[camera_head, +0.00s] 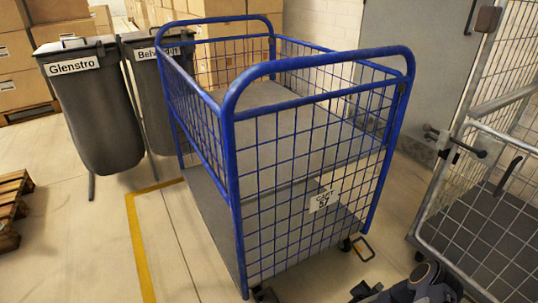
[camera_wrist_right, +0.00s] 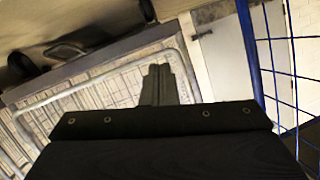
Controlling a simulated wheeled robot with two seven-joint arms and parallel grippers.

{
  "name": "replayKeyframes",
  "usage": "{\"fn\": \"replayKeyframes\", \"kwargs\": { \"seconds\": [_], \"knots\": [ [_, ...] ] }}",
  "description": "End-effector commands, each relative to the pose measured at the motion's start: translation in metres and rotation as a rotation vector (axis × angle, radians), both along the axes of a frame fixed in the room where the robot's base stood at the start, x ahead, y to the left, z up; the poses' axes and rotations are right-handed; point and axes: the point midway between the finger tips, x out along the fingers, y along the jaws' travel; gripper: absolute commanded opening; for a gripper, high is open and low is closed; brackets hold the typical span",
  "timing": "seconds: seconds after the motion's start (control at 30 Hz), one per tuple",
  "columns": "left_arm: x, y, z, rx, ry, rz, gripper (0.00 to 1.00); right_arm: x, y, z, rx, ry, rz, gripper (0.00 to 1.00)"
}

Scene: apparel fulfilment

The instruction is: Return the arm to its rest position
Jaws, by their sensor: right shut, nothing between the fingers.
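My right arm shows at the bottom right of the head view, in front of the blue cart's lower right corner. Its right gripper (camera_head: 366,291) is a dark shape at the picture's bottom edge, partly cut off. In the right wrist view the right gripper (camera_wrist_right: 160,72) has its dark fingers together, with nothing held between them. My left gripper is not in view.
A blue mesh cart (camera_head: 233,185) with grey shelves stands in the middle. A grey wire cage trolley (camera_head: 490,240) is close on the right. Two bins, Glenstro (camera_head: 95,115) and a second one (camera_head: 165,95), stand at left. A pallet (camera_head: 10,205) lies far left. Floor at lower left is clear.

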Motion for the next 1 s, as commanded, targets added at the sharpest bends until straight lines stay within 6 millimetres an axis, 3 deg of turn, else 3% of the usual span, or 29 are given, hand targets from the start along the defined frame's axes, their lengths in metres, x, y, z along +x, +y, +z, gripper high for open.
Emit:
{"fn": "replayKeyframes", "kwargs": {
  "seconds": [0.27, 0.4, 0.53, 0.67, 0.77, 0.9, 1.0],
  "knots": [
    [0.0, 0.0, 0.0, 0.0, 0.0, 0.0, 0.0, 0.062, -0.003, 0.083, 0.097, -0.02, 0.177, 0.0],
    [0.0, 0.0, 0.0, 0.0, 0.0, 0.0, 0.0, 0.09, 0.009, 0.156, 0.165, -0.009, 0.324, 0.0],
    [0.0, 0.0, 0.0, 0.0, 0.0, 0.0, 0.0, 0.096, 0.031, 0.231, 0.226, 0.027, 0.475, 0.0],
    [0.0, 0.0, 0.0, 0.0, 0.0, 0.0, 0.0, 0.078, 0.059, 0.299, 0.277, 0.087, 0.614, 0.0],
    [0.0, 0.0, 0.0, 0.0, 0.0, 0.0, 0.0, 0.05, 0.082, 0.344, 0.309, 0.142, 0.711, 0.0],
    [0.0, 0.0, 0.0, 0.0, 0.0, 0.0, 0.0, -0.008, 0.113, 0.393, 0.35, 0.232, 0.83, 0.0],
    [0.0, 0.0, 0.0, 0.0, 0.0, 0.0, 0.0, -0.058, 0.134, 0.418, 0.375, 0.303, 0.904, 0.0]
  ]
}}
